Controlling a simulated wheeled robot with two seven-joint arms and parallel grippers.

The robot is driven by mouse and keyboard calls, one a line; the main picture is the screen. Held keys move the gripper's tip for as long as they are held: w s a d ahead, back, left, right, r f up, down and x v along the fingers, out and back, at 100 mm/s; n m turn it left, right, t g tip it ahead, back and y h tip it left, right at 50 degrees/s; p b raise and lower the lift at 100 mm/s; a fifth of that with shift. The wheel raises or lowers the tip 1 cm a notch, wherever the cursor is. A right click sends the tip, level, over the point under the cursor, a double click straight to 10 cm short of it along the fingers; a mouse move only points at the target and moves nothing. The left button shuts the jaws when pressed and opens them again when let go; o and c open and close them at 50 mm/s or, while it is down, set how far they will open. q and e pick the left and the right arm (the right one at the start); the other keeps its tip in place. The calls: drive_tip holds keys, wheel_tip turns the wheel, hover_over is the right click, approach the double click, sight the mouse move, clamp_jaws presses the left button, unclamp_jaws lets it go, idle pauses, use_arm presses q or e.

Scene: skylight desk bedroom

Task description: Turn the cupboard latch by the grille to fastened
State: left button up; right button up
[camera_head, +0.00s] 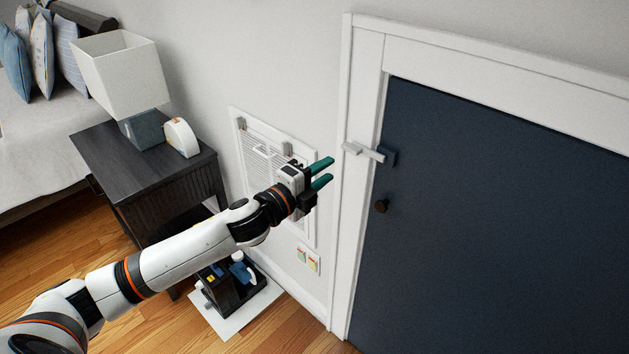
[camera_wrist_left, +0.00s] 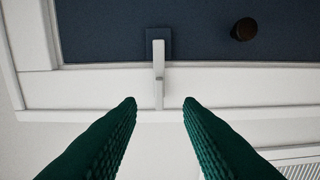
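The cupboard latch (camera_head: 364,152) is a pale bar that lies across the gap between the dark blue door (camera_head: 500,220) and its white frame. Its mount is a dark blue block on the door. In the left wrist view the latch bar (camera_wrist_left: 158,70) shows ahead, between the lines of the fingers. My left gripper (camera_head: 322,173) has green fingers, which are apart with nothing between them. It is left of the latch and apart from it, in front of the wall grille (camera_head: 262,152). My right gripper is not in view.
A dark round knob (camera_head: 381,206) is on the door below the latch. A dark nightstand (camera_head: 145,176) with a lamp (camera_head: 120,75) and a white clock-like object (camera_head: 181,138) stands left. A dark box with items (camera_head: 230,285) sits low under my arm. Wall plates (camera_head: 308,258) are below the grille.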

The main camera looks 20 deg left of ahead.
use_arm(q)
drive_tip(key=shift+v, duration=1.3)
drive_tip(key=w+a+f+n+g+y, duration=0.1)
drive_tip(key=a+f+n+y, duration=0.15)
drive_tip(key=f, duration=0.75)
drive_tip(key=w+a+f+n+g+y, duration=0.15)
drive_tip(key=a+f+n, duration=0.25)
drive_tip(key=f, duration=0.5)
drive_tip(key=s+a+f+n+g+y, duration=0.1)
drive_tip(key=s+a+f+n+g, duration=0.15)
drive_tip(key=s+f, duration=0.65)
drive_tip(key=s+a+f+n+g+y, duration=0.1)
drive_tip(key=s+f+n+g+y, duration=0.2)
drive_tip(key=f, duration=1.1)
drive_tip(key=s+d+f+n+g+h, duration=0.1)
drive_tip(key=s+d+f+n+g, duration=0.1)
drive_tip(key=s+f, duration=0.7)
drive_tip(key=s+d+f+n+g, duration=0.1)
drive_tip(key=s+f+n+g, duration=0.15)
drive_tip(key=s+f, duration=0.65)
drive_tip(key=s+d+f+n+g, duration=0.1)
drive_tip(key=s+d+f, duration=0.1)
drive_tip(key=s, duration=0.8)
drive_tip(key=s+d+f+n+g, duration=0.2)
drive_tip(key=s+d, duration=0.2)
drive_tip(key=s, duration=0.7)
drive_tip(key=shift+d+h, duration=0.25)
drive_tip(key=shift+h, duration=0.15)
drive_tip(key=shift+s+f+g, duration=0.1)
drive_tip(key=shift+g, duration=0.15)
